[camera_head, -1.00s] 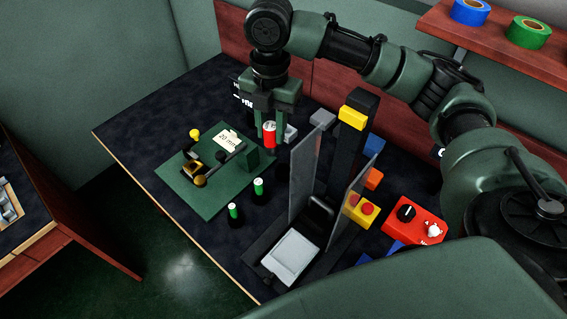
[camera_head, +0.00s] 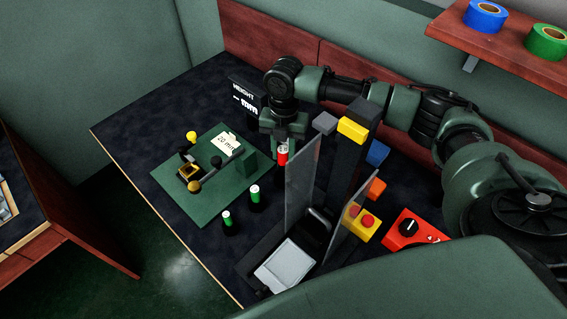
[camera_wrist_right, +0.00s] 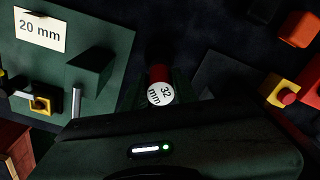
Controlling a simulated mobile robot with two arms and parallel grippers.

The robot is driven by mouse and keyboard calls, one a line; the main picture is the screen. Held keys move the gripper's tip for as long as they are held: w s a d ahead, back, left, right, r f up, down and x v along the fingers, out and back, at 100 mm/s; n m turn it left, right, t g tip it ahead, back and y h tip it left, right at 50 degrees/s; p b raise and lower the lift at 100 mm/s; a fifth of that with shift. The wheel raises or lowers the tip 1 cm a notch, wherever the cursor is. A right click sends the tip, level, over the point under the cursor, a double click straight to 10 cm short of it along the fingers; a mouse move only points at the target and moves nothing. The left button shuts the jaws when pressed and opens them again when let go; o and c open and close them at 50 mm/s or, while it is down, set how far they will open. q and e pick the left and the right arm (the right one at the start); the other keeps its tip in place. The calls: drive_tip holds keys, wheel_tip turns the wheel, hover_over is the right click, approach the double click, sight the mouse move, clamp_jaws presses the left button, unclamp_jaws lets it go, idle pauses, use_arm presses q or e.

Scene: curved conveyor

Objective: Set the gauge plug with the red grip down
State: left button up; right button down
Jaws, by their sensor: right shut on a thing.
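The gauge plug with the red grip (camera_head: 283,158) is upright in my right gripper (camera_head: 282,148), which is shut on it. Its white top reads "32 mm" in the right wrist view, where the red grip (camera_wrist_right: 160,74) shows between the fingers (camera_wrist_right: 160,88). The plug is low over the dark table, right of the green plate. Its lower end is dark against the table, and I cannot tell whether it touches. Two plugs with green grips, a nearer one (camera_head: 227,218) and a farther one (camera_head: 255,194), stand on the table. My left gripper is not in view.
The green plate (camera_head: 205,212) carries a gauge fixture and a "20 mm" card (camera_head: 227,144). A tall dark stand (camera_head: 345,165) with clear side panels is close on the right. A black "HEIGHT" sign (camera_head: 243,95) stands behind. A red control box (camera_head: 408,229) is farther right.

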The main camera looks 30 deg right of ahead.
sight(283, 166)
wheel_tip(283, 166, down, 6)
drive_tip(key=shift+r, duration=0.1)
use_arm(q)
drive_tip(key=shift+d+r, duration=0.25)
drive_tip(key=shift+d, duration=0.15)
use_arm(e)
drive_tip(key=shift+f, duration=0.2)
drive_tip(key=shift+f, duration=0.15)
drive_tip(key=c, duration=1.1)
unclamp_jaws()
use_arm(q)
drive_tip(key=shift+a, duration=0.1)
use_arm(e)
drive_tip(key=shift+r, duration=0.4)
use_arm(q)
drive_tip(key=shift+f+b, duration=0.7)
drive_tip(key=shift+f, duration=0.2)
use_arm(e)
drive_tip(key=r, duration=1.1)
drive_tip(key=shift+w+d+r, duration=0.2)
drive_tip(key=shift+w+r, duration=0.05)
drive_tip(key=shift+r, duration=0.05)
